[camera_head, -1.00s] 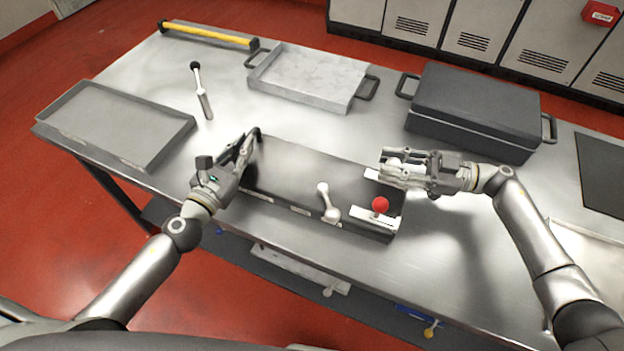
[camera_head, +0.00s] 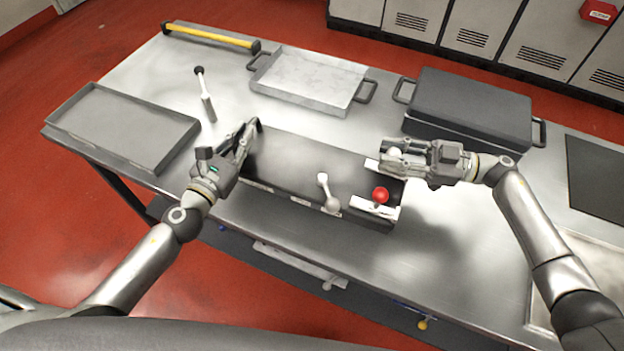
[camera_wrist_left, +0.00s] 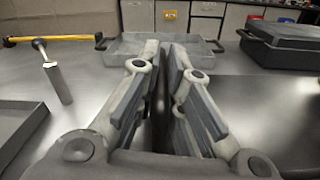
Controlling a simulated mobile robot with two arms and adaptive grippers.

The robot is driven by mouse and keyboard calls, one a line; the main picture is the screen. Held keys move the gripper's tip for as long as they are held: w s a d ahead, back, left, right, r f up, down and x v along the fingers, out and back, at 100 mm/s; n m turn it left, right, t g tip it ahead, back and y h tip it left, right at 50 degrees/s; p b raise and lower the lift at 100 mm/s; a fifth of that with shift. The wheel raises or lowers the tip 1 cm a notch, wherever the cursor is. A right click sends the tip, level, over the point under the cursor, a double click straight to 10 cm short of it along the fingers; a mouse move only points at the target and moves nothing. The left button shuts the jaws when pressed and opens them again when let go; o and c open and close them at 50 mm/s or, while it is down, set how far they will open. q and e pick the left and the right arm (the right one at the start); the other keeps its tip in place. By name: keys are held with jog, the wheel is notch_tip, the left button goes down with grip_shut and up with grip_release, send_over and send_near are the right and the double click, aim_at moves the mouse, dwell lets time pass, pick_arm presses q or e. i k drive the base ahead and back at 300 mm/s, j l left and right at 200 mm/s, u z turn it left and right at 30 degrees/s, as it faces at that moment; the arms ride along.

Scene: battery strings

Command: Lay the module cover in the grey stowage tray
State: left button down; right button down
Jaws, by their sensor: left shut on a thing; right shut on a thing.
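A long dark box-like piece (camera_head: 290,160), which seems to be the module cover or to carry it, lies between my grippers. A pale lever (camera_head: 325,190) and a red knob on a white plate (camera_head: 380,196) are at its right part. My left gripper (camera_head: 252,128) is shut on its left end. In the left wrist view the fingers (camera_wrist_left: 167,60) are close together around a thin dark edge. My right gripper (camera_head: 385,156) is shut at its right end; what it grips is mostly hidden. A shallow grey tray (camera_head: 70,140) stands empty at the left.
A light metal tray with black handles (camera_head: 310,78) is at the back. A dark lidded case (camera_head: 470,100) stands at the back right. A yellow bar (camera_head: 210,36) lies at the far edge.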

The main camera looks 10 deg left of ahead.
aim_at(119, 126)
jog(key=i+j, duration=0.1)
jog(key=j, duration=0.7)
jog(key=i+j, duration=0.1)
jog(key=j, duration=0.65)
jog(key=i+j, duration=0.1)
jog(key=j, duration=0.7)
jog(key=i+j, duration=0.1)
jog(key=j, duration=0.65)
jog(key=z, duration=0.05)
